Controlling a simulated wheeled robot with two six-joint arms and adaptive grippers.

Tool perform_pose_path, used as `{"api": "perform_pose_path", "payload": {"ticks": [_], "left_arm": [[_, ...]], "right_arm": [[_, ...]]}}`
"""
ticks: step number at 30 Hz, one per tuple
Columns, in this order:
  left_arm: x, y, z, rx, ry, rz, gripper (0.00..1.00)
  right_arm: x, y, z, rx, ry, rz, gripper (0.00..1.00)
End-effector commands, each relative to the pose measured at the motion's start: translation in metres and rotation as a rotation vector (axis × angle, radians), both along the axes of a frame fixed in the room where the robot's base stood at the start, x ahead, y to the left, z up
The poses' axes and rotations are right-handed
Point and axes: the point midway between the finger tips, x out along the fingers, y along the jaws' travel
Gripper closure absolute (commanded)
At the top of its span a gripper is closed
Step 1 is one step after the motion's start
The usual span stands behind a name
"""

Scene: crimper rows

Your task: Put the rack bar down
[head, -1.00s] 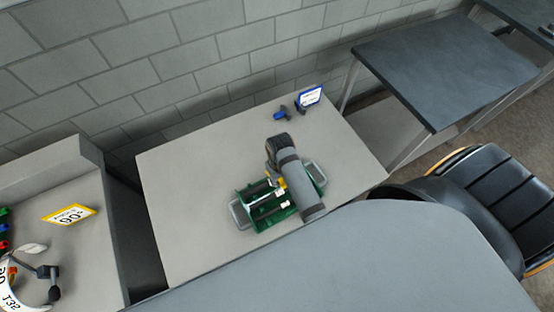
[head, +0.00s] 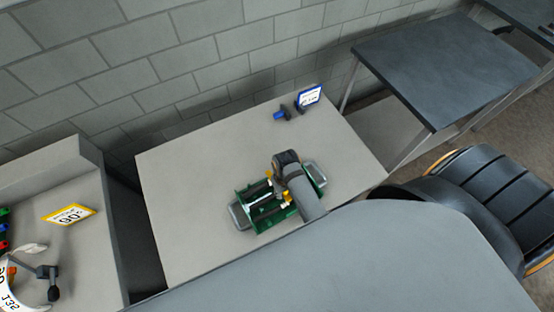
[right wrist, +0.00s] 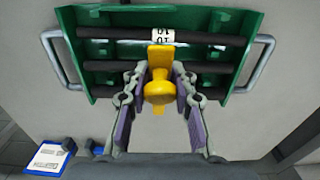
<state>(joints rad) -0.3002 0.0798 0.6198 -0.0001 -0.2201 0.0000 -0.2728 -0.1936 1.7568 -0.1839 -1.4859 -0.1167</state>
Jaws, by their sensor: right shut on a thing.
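The green rack (head: 243,217) with grey end handles stands on the light table; it also shows in the right wrist view (right wrist: 100,20). Dark bars lie across it. The rack bar (right wrist: 205,37) is dark, with a white label and a yellow handle (right wrist: 159,90). My right gripper (right wrist: 160,100) is shut on this yellow handle, one finger on each side. In the head view, my right gripper (head: 280,190) is over the rack and hides part of it. I cannot tell whether the bar rests in the rack or hangs just above it. My left gripper is not in view.
A blue-handled tool (head: 281,114) and a blue-framed sign (head: 310,95) stand at the table's back. A yellow sign (head: 69,214) is on the left bench. The light table (head: 185,190) is clear left of the rack. A black chair (head: 485,195) is at right.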

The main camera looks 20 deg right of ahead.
Motion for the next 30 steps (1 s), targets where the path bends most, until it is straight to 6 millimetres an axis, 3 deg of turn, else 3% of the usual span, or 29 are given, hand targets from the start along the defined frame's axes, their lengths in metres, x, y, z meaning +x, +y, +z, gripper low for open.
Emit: {"api": "perform_pose_path", "payload": {"ticks": [21,30], "left_arm": [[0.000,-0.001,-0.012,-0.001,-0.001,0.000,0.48],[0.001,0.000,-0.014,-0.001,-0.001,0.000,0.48]], "right_arm": [[-0.025,-0.004,-0.054,-0.004,-0.002,0.001,0.91],[-0.030,-0.005,-0.064,-0.005,-0.001,0.001,0.92]]}}
